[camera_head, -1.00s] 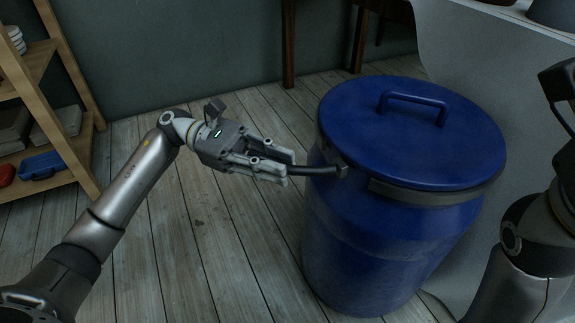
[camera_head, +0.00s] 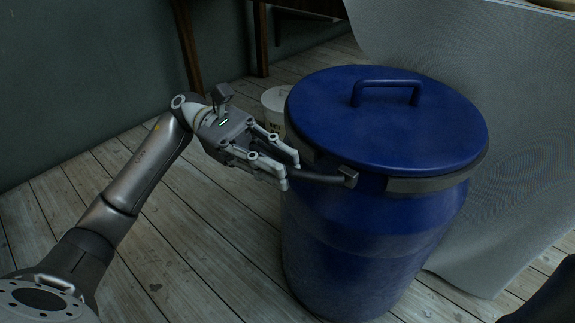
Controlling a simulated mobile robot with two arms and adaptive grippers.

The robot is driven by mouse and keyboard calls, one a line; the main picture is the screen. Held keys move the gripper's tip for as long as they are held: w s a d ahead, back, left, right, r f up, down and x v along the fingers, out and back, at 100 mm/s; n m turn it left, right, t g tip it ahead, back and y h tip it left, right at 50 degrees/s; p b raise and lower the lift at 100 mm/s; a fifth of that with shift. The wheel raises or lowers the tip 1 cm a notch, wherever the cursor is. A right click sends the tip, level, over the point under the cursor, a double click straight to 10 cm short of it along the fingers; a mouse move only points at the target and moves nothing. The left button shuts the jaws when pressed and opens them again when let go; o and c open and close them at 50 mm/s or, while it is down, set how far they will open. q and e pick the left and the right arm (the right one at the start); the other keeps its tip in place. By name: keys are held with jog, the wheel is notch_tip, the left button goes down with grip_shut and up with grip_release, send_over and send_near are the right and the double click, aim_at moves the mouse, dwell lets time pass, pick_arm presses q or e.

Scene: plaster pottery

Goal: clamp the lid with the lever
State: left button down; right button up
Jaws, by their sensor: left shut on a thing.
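A blue barrel (camera_head: 355,245) stands upright on the floor right of centre. Its blue lid (camera_head: 420,130) with a loop handle sits on top. A grey clamp band (camera_head: 425,184) runs around the rim. The dark lever (camera_head: 318,178) sticks out to the left from a small block on the band, apart from the barrel's side. My left gripper (camera_head: 277,175) is at the lever's outer end, left of the barrel, and is shut on it. The fingers hide that end. My right gripper is not in view.
A white bucket (camera_head: 275,104) stands on the floor behind my left gripper, close to the barrel. A pale hanging sheet (camera_head: 510,190) is right behind the barrel. Wooden legs (camera_head: 187,45) stand at the back wall. The wooden floor at left is clear.

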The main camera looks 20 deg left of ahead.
pick_arm(q)
jog(key=shift+w, duration=0.15)
dwell(0.3)
jog(key=c, duration=1.3)
grip_release()
jog(key=shift+c, duration=0.2)
jog(key=shift+a, duration=0.15)
jog(key=v, duration=1.1)
jog(key=shift+w+a, duration=0.25)
jog(key=shift+a, duration=0.1)
